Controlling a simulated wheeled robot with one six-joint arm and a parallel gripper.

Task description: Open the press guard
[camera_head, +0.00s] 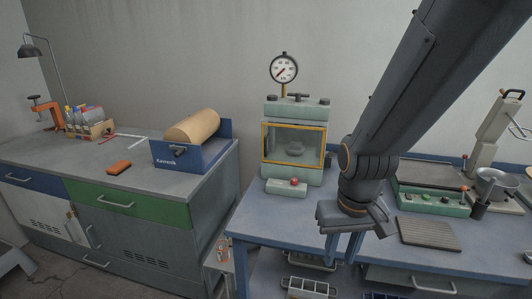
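The press (292,110) is a pale green machine with a round gauge on top, standing at the back left of the blue bench. Its guard (293,145) is a clear panel in a yellow frame across the front, and it looks closed. A dark shape shows behind the panel. A red button sits on the low box at the press's front. My gripper (343,247) hangs to the right of the press and nearer to me, pointing down, apart from the guard. Two fingers show with a gap between them, and nothing is seen in the gap.
A control box (433,201) with coloured knobs, a ribbed grey pad (429,234) and a metal bowl (496,184) are right of my arm. A blue roll holder (192,153) stands on the left cabinet. The blue bench (262,222) is bare in front of the press.

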